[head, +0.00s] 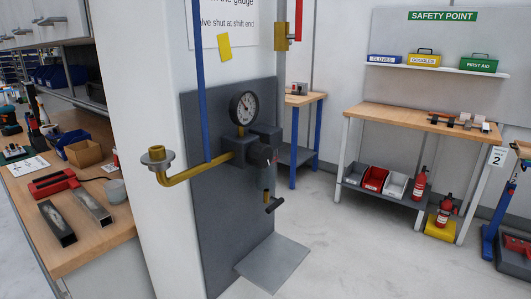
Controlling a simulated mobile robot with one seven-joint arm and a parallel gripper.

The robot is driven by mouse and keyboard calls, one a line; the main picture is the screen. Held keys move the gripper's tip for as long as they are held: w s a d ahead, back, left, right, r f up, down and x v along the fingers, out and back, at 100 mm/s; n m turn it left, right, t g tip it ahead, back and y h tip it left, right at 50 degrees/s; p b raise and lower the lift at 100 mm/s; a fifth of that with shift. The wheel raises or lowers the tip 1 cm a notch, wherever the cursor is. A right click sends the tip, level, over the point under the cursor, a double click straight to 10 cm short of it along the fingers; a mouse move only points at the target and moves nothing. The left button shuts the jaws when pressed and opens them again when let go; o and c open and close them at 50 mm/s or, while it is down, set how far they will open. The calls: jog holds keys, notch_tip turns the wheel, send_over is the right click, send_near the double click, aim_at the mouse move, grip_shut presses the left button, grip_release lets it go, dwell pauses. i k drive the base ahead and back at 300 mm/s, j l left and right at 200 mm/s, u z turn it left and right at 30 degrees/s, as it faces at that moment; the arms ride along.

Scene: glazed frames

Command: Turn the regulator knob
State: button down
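The regulator is a dark grey block (233,152) on a grey panel (205,190) fixed to a white pillar. A round black-rimmed gauge (243,108) with a pale face stands on top of it. A dark round knob (264,155) shows at the block's front right, seen at an angle; its marking is too small to read. Below it hangs a short brass fitting with a dark lever handle (274,204). A yellow pipe (190,172) runs left from the block to a grey flanged end (157,158). My gripper is not in view.
A wooden workbench (95,245) with metal bars and tools stands at the left. A grey plate (272,262) lies at the panel's foot. A blue vertical pipe (201,80) rises left of the gauge. Open floor (345,260) lies to the right, before a far table.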

aim_at(260, 155)
jog(key=i+j+z, duration=0.1)
jog(key=j, duration=0.9)
jog(key=i+j, duration=0.1)
jog(key=j, duration=0.9)
jog(key=i+j+z, duration=0.15)
jog(key=j, duration=0.85)
jog(key=i+j, duration=0.2)
jog(key=j, duration=0.15)
jog(key=i+j, duration=0.15)
jog(key=j, duration=0.2)
jog(key=i+j+z, duration=0.1)
jog(key=j, duration=0.25)
jog(key=i, duration=0.1)
